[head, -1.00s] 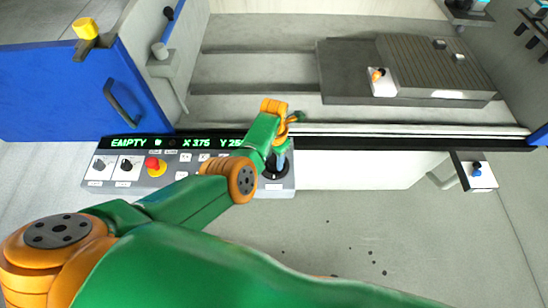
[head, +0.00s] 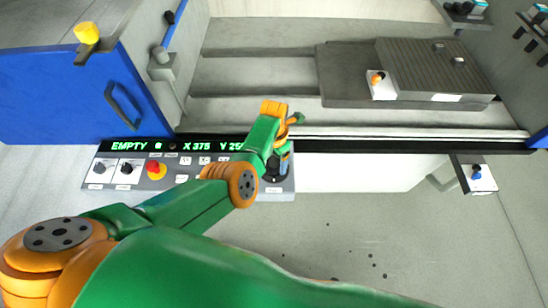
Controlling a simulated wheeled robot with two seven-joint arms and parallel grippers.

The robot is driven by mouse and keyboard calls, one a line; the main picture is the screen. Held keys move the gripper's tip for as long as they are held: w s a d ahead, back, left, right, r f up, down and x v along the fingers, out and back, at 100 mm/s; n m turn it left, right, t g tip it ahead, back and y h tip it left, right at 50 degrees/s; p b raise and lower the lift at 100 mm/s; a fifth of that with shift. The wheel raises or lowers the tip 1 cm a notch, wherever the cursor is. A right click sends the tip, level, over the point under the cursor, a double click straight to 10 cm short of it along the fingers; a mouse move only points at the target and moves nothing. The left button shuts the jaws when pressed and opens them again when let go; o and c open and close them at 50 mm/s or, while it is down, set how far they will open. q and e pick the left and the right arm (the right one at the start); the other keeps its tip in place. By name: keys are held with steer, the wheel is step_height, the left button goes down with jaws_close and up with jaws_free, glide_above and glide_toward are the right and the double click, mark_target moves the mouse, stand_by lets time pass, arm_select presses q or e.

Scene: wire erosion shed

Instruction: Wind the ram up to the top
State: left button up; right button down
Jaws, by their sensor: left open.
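My left arm, green and orange, reaches in from the lower left to the machine's control panel (head: 205,175). My left gripper (head: 284,158) is open over the right end of the panel, at a black round control (head: 274,178). The wrist and forearm partly hide both, so I cannot tell whether the fingers touch the control. A dark display strip (head: 150,146) above the panel shows "EMPTY" and an X value of 375; its right end is covered by my arm. I cannot make out the ram in this view. My right gripper is not in view.
A red knob (head: 154,166) and black switches sit at the panel's left. A blue door (head: 50,100) stands open at left. Inside the bay, a grey block (head: 435,65) rests on a dark plate. A small bracket with a blue knob (head: 477,172) stands at right.

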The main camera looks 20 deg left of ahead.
mark_target(274, 163)
arm_select(q)
step_height(274, 163, up, 6)
steer(key=shift+r, duration=0.25)
